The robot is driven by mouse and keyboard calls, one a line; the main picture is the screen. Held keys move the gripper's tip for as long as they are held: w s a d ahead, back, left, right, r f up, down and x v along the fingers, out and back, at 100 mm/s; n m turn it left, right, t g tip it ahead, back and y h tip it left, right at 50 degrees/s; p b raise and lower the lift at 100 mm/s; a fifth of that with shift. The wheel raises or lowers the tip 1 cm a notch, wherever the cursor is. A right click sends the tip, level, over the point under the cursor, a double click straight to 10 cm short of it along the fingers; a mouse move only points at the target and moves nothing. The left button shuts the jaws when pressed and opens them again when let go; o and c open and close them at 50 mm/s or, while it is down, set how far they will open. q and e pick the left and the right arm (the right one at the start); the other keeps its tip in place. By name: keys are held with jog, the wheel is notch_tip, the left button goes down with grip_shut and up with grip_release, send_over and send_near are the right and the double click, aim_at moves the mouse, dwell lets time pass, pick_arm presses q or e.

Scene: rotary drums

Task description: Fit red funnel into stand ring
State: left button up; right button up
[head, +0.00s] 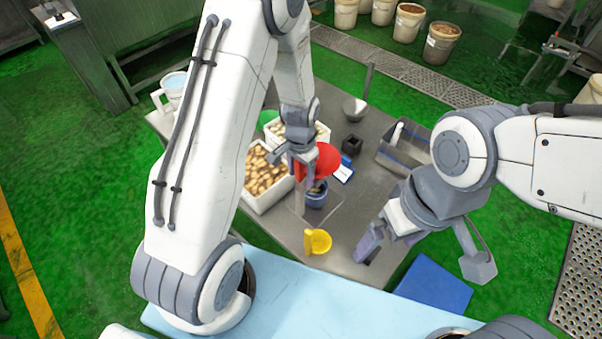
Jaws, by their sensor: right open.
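The red funnel (325,160) is at the middle of the grey table, at my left gripper (297,168). The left gripper appears shut on its left side and partly covers it. A thin grey post (299,200), perhaps part of the stand, rises beside the cup. The stand ring cannot be made out; the funnel and gripper hide that spot. My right gripper (424,258) is open and empty, with its fingers wide apart over the table's right front edge.
A white bin of brown pieces (267,178) and a second white bin (318,131) stand left and behind. A yellow funnel-like piece (318,241) lies in front.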

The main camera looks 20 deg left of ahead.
pick_arm(q)
jog(key=shift+r, duration=0.5)
notch_tip(320, 180, up, 8)
jog(key=shift+r+b, duration=0.15)
jog(key=shift+b, duration=1.05)
jog(key=shift+r, duration=0.6)
